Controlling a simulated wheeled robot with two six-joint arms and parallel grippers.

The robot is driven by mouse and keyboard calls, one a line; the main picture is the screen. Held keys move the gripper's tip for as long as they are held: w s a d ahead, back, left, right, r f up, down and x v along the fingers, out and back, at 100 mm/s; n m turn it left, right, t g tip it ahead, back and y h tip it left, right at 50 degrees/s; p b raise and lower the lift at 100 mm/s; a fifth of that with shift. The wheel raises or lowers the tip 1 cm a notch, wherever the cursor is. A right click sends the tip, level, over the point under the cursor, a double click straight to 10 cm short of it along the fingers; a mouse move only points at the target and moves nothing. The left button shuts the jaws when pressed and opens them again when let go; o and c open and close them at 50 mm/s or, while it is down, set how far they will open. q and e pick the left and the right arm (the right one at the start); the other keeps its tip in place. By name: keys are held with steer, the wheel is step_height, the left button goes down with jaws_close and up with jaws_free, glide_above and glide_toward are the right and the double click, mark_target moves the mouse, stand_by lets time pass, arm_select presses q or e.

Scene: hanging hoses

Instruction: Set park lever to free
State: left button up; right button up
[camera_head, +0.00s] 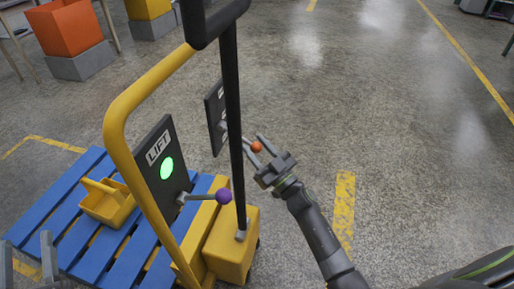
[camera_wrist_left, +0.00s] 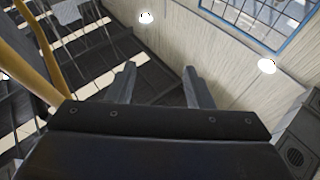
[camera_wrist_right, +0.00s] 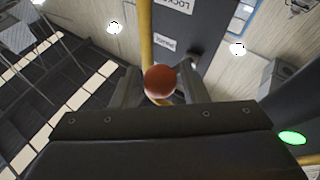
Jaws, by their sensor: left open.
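An orange ball knob (camera_head: 256,147) stands beside a dark panel (camera_head: 215,118) on the far side of the yellow and black frame. In the right wrist view the knob (camera_wrist_right: 160,82) sits between the fingers of my right gripper (camera_wrist_right: 158,90). Whether the fingers press on it I cannot tell. Behind it the panel (camera_wrist_right: 196,30) carries a label partly reading "LOCKE" and a smaller label. The lever's stem is largely hidden behind the knob. My left gripper (camera_head: 27,262) is at the lower left, open and empty; its spread fingers also show in the left wrist view (camera_wrist_left: 158,88).
A panel marked LIFT (camera_head: 157,165) has a green light and a purple-knobbed lever (camera_head: 223,196). A black upright bar (camera_head: 233,110) and yellow rail (camera_head: 118,118) stand close to my right gripper. A yellow bin (camera_head: 108,203) rests on a blue pallet (camera_head: 62,190). Floor at right is clear.

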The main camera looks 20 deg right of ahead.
jaws_close()
